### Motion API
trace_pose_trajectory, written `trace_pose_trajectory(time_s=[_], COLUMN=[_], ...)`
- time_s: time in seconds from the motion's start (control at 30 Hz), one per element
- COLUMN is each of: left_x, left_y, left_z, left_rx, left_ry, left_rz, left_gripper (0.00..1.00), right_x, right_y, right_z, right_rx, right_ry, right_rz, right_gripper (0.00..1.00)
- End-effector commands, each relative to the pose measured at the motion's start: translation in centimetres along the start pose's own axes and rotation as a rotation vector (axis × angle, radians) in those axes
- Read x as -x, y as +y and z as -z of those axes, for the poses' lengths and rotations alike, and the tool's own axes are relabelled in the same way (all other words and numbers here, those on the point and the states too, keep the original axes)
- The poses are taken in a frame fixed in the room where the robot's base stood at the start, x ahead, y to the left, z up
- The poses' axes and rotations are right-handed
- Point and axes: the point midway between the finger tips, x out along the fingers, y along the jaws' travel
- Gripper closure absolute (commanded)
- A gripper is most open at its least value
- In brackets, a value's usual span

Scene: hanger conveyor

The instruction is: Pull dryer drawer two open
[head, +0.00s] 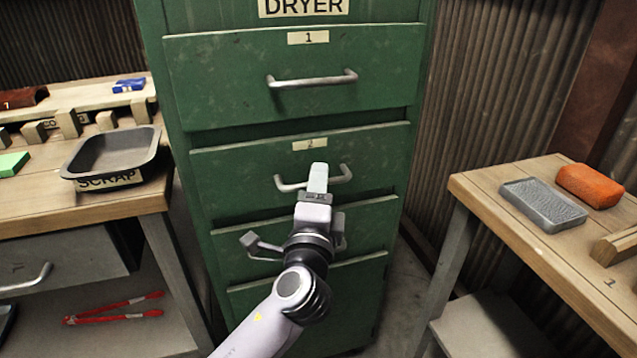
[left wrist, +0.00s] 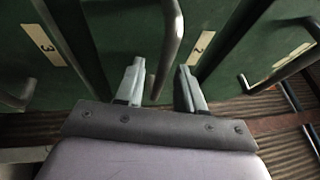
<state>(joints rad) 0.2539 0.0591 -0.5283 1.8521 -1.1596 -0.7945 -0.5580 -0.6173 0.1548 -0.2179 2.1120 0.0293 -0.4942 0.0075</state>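The green dryer cabinet (head: 180,150) stands in the middle of the head view, with numbered drawers stacked in it. Drawer two (head: 235,170) has a label "2" and looks shut, about level with the drawers around it. Its metal handle (head: 287,186) is partly hidden behind my left gripper (head: 318,178). In the left wrist view the handle bar (left wrist: 167,60) runs between the two spread fingers of the left gripper (left wrist: 160,78). A gap shows on each side of the bar, so the fingers are around it, not clamped. My right gripper is in neither view.
Drawer one's handle (head: 312,79) is above, and drawer three's handle (head: 262,243) is just below, close to my wrist. A bench with a dark scrap tray (head: 112,152) stands left. A wooden table (head: 500,215) with a grey block and an orange block stands right.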

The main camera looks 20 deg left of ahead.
Motion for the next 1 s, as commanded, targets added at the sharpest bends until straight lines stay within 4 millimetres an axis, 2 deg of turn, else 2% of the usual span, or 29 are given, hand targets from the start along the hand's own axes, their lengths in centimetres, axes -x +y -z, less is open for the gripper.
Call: trace_pose_trajectory(time_s=[0.13,0.4,0.47,0.5,0.53,1.0], left_x=[-0.77,-0.85,-0.85,-0.84,-0.84,-0.80], left_y=[0.03,0.02,0.02,0.02,0.02,0.05], left_z=[-0.01,-0.02,-0.02,-0.02,-0.02,0.00], left_rx=[0.001,0.001,0.002,0.002,0.002,0.002], left_ry=[0.000,0.000,0.000,0.000,0.000,0.000], left_rz=[-0.001,-0.001,-0.001,-0.001,-0.001,-0.002], left_gripper=[0.62,0.62,0.82,0.95,1.00,1.00], right_x=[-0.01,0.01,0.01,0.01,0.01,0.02], right_y=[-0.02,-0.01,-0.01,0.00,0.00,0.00], right_z=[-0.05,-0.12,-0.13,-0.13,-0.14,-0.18], right_rx=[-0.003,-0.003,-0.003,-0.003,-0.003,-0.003], right_ry=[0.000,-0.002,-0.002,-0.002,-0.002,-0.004], right_rz=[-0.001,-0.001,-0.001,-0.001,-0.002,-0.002], right_gripper=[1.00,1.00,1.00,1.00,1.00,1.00])
